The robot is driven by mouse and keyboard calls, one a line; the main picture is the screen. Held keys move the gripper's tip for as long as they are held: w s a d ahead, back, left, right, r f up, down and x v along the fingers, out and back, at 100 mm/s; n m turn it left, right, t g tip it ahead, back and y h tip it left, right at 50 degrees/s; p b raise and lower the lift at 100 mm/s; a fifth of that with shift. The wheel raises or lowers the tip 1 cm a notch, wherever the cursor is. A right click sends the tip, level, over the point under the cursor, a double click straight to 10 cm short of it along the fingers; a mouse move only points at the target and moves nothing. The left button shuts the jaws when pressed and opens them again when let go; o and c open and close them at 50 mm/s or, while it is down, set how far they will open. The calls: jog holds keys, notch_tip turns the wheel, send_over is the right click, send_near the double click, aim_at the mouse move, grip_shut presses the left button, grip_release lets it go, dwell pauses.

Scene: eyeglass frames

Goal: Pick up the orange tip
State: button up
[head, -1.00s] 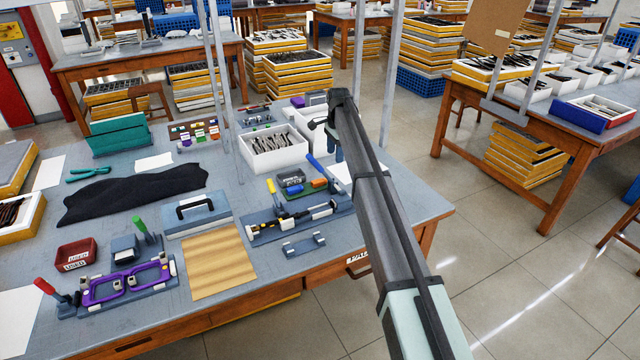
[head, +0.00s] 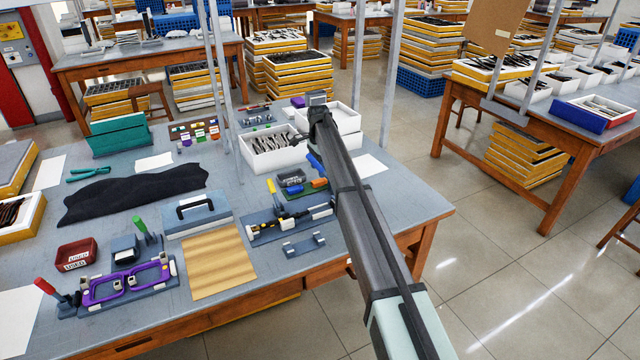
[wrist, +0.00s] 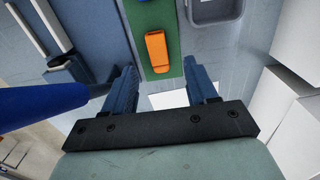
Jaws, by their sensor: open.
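The orange tip (head: 319,183) lies on a green mat (wrist: 175,30) on the workbench. In the wrist view the orange tip (wrist: 157,50) is a small orange block near the top centre, pointing along the picture's height. My gripper (wrist: 162,72) is open and empty, with its two blue fingers apart. The tip lies between the fingers' lines, just ahead of them in that view, and nothing touches it. In the head view my arm hides most of my gripper, which hangs above the mat area.
A blue handle (wrist: 40,97) crosses the left of the wrist view, close to the left finger. A grey bin (wrist: 215,10) sits beside the mat. White boxes (head: 268,150) stand behind. A fixture with a black-and-yellow piece (head: 290,222) lies in front.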

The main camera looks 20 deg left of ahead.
aim_at(319, 180)
jog(key=shift+d+f, duration=0.15)
jog(key=shift+f, duration=2.45)
grip_shut()
